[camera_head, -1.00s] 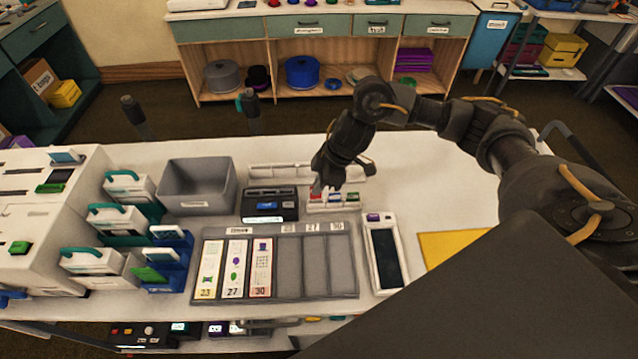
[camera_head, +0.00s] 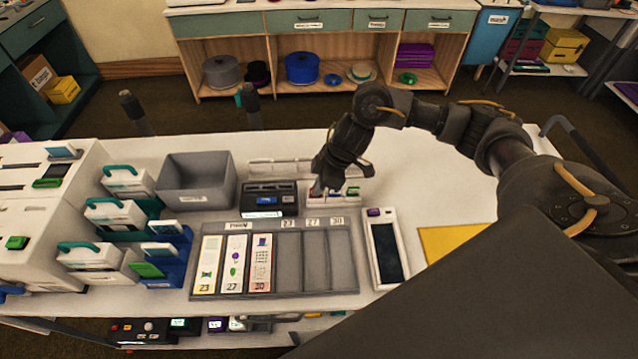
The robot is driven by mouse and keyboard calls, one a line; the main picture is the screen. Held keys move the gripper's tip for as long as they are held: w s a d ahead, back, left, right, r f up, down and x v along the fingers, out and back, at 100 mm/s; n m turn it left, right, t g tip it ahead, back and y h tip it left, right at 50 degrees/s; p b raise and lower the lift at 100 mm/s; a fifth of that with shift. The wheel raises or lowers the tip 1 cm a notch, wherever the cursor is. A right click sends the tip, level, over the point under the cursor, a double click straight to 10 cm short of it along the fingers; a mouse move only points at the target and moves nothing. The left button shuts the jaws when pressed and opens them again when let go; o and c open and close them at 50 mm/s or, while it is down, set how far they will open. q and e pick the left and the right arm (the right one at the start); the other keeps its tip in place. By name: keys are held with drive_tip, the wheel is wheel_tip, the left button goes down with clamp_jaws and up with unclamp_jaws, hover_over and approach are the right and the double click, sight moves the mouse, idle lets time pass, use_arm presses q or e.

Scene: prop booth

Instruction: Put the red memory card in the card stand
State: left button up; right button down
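My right gripper (camera_head: 322,184) reaches down over a small white holder (camera_head: 338,200) behind the grey tray. Red shows at the holder's left end, right under the fingertips, and looks like the red memory card (camera_head: 318,192); the gripper partly hides it. A green piece (camera_head: 353,191) shows at the holder's right end. I cannot tell whether the fingers are open or shut, or touching the red piece. A blue stand (camera_head: 177,262) at the left holds a white-topped and a green card; I cannot tell which holder is the card stand. My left gripper is not in view.
A black device (camera_head: 270,200) stands left of the white holder, with a grey bin (camera_head: 197,180) beyond it. The grey card tray (camera_head: 318,292) lies in front. A white handheld device (camera_head: 371,235) and a yellow sheet (camera_head: 440,240) lie right. The table behind my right arm is clear.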

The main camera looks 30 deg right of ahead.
drive_tip(key=shift+f, duration=0.1)
idle(0.3)
drive_tip(key=c, duration=1.5)
unclamp_jaws()
drive_tip(key=shift+c, duration=0.2)
drive_tip(key=v, duration=1)
drive_tip(key=shift+r, duration=0.4)
drive_tip(key=shift+s+d, duration=0.1)
drive_tip(key=shift+d, duration=0.05)
